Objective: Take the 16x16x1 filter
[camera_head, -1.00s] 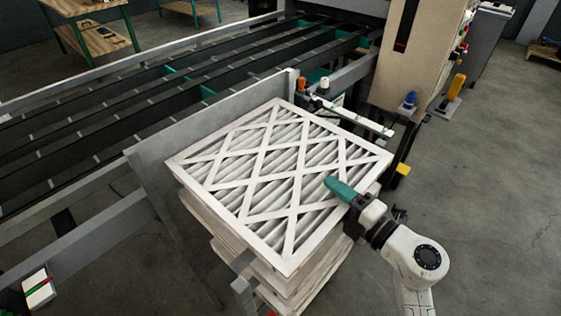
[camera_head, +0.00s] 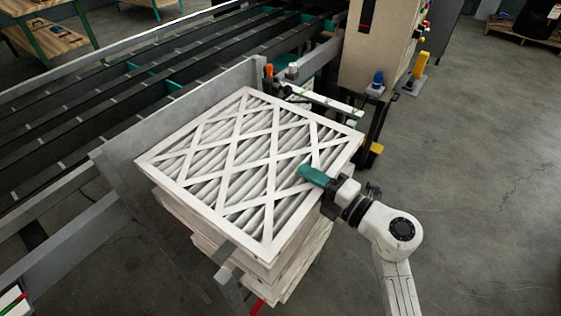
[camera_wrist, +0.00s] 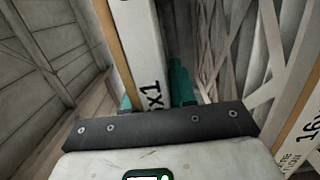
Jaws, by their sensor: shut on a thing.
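The top filter (camera_head: 249,160) is a white square frame with pleats and a diagonal lattice, lying on a stack of filters. My gripper (camera_head: 316,178) is at its right edge, one teal finger over the top face; the other finger is hidden in the head view. In the wrist view the teal fingers (camera_wrist: 155,88) lie on both sides of a white filter edge (camera_wrist: 142,50) printed "x1"; the rest of the label is hidden. My gripper is shut on this filter. It seems slightly offset from the filters below (camera_head: 285,272).
A grey metal panel (camera_head: 180,110) stands close along the stack's left side, with a slatted conveyor (camera_head: 130,85) beyond it. A beige machine (camera_head: 380,45) stands behind. Another filter edge (camera_wrist: 302,110) shows at right in the wrist view. Open floor (camera_head: 480,190) lies to the right.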

